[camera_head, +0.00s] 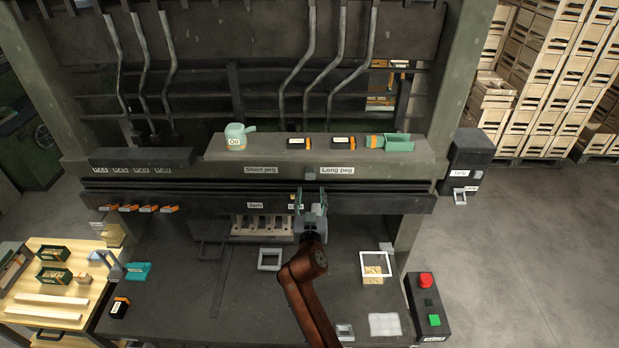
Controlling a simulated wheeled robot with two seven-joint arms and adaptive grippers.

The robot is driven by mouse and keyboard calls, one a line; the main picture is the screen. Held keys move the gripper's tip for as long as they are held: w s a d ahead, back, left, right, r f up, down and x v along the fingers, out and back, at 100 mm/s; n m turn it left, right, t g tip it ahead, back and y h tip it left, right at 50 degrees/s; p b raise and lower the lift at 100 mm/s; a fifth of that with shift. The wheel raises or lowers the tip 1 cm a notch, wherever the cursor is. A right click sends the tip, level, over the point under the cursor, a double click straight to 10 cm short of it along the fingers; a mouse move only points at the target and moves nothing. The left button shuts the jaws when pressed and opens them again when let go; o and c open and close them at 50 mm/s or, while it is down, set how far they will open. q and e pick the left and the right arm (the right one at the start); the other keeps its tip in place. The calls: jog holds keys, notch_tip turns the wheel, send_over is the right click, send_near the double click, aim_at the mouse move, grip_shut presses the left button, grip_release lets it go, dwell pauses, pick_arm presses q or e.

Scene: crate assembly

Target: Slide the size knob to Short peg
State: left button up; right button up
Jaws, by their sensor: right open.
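The machine's dark rail carries a Short peg label (260,170) on the left and a Long peg label (337,170) on the right. My right gripper (312,198) is open at the front of the rail, below and a little left of the Long peg label. Its two greenish fingers point up and away from me. A small pale piece (293,205) shows just left of the fingers; I cannot tell whether it is part of the size knob. My left gripper is not in view.
A Jam label (255,205) sits above a slotted pale block (262,225). A button box with a red button (426,280) is at the right front. The dark bench (190,310) has free room at left front.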

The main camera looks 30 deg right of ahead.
aim_at(310, 176)
jog(key=x, duration=0.2)
jog(key=p+x, duration=0.1)
jog(key=x, duration=0.1)
jog(key=r+x, duration=0.1)
jog(key=x, duration=0.1)
jog(key=shift+w+r+p, duration=0.1)
jog(key=shift+w+p, duration=0.2)
jog(key=shift+w, duration=0.15)
jog(key=shift+w+d, duration=0.35)
jog(key=shift+w, duration=0.2)
jog(key=shift+c, duration=0.4)
grip_shut()
